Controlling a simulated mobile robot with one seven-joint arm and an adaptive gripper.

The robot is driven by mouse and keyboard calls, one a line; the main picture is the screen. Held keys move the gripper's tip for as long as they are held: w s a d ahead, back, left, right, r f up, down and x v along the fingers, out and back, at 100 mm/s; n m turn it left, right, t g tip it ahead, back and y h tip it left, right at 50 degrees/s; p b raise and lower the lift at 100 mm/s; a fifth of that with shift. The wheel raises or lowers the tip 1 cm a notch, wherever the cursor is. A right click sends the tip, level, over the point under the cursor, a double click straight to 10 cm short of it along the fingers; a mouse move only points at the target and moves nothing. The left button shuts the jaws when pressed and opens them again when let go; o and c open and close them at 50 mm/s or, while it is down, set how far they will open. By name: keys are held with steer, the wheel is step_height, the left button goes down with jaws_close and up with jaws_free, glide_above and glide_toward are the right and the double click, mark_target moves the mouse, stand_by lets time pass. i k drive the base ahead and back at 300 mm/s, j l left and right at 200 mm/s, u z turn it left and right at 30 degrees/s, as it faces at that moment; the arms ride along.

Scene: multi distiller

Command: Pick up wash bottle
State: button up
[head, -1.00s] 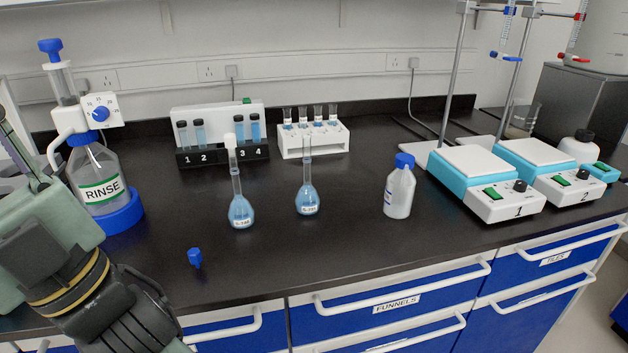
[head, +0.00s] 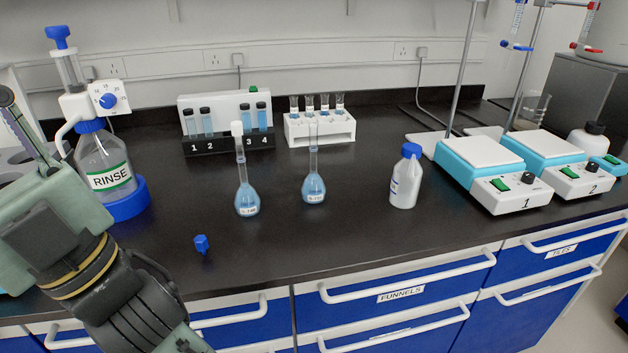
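A white plastic bottle with a blue cap (head: 405,178) stands upright on the black bench, right of the middle. A large clear bottle labelled RINSE (head: 105,172) stands at the left in a blue ring base, with a white dispenser head and a blue knob on top. I cannot tell for sure which of these is the wash bottle. My arm fills the lower left, in front of the bench and apart from the white bottle. My gripper's fingertips do not show.
Two volumetric flasks (head: 247,195) (head: 313,185) with blue liquid stand mid-bench. A small blue stopper (head: 201,244) lies near the front. A cuvette rack (head: 228,143) and a white rack (head: 320,128) stand behind. Hotplates 1 (head: 493,172) and 2 (head: 556,160) are at the right. The bench front is mostly clear.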

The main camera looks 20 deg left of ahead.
mark_target(407, 174)
steer(key=i+j+z, duration=0.1)
steer(key=z, duration=0.25)
steer(key=i+j+z, duration=0.1)
steer(key=j+z, duration=0.3)
steer(key=l, duration=0.1)
